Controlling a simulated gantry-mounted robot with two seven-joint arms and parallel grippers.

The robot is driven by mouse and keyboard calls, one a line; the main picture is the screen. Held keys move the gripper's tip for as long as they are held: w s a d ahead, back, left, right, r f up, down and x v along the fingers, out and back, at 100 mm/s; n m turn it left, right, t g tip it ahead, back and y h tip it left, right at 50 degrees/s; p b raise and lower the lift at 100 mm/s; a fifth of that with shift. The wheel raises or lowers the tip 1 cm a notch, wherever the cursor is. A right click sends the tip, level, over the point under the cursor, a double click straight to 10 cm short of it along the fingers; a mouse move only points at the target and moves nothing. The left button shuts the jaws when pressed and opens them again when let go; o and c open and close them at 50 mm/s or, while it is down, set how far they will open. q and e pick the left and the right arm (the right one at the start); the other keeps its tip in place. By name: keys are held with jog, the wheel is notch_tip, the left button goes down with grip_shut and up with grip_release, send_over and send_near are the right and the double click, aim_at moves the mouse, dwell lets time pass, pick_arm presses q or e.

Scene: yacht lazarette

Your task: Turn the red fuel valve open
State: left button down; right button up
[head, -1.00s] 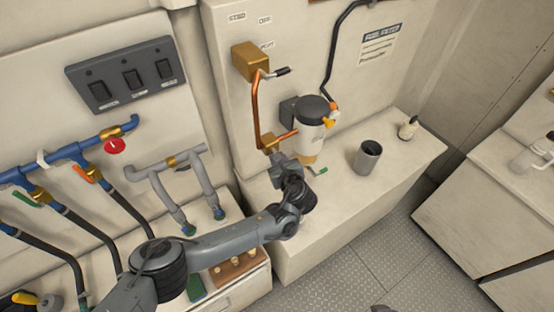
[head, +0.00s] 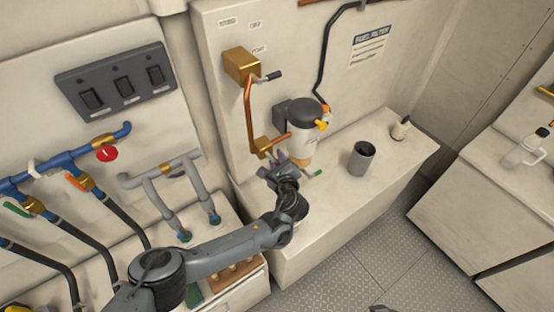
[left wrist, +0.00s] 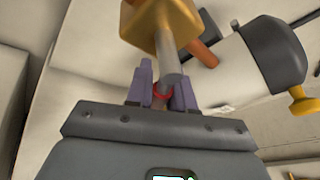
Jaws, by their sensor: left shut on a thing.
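The lower brass valve body (head: 262,147) sits at the foot of a copper pipe, left of the fuel filter; it shows large in the left wrist view (left wrist: 160,25). A grey stem (left wrist: 168,55) runs from it down to a red part (left wrist: 162,92), the red valve handle, mostly hidden between the fingers. My left gripper (head: 281,160) is just below the brass body. In the left wrist view its purple fingers (left wrist: 163,88) are shut on the red handle, one on each side. How far the handle is turned cannot be told.
The filter (head: 306,118) with black lid and yellow knob stands close right of my gripper. A dark cup (head: 362,157) and a small bottle (head: 400,128) stand on the bench. An upper brass box (head: 242,65) and blue pipes with a red round tag (head: 107,153) are leftward.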

pick_arm(q)
jog(key=c, duration=1.1)
grip_release()
jog(key=p+v, duration=0.1)
jog(key=v, duration=0.9)
jog(key=shift+s+d+r+p, duration=0.15)
jog(key=shift+s+p, duration=0.2)
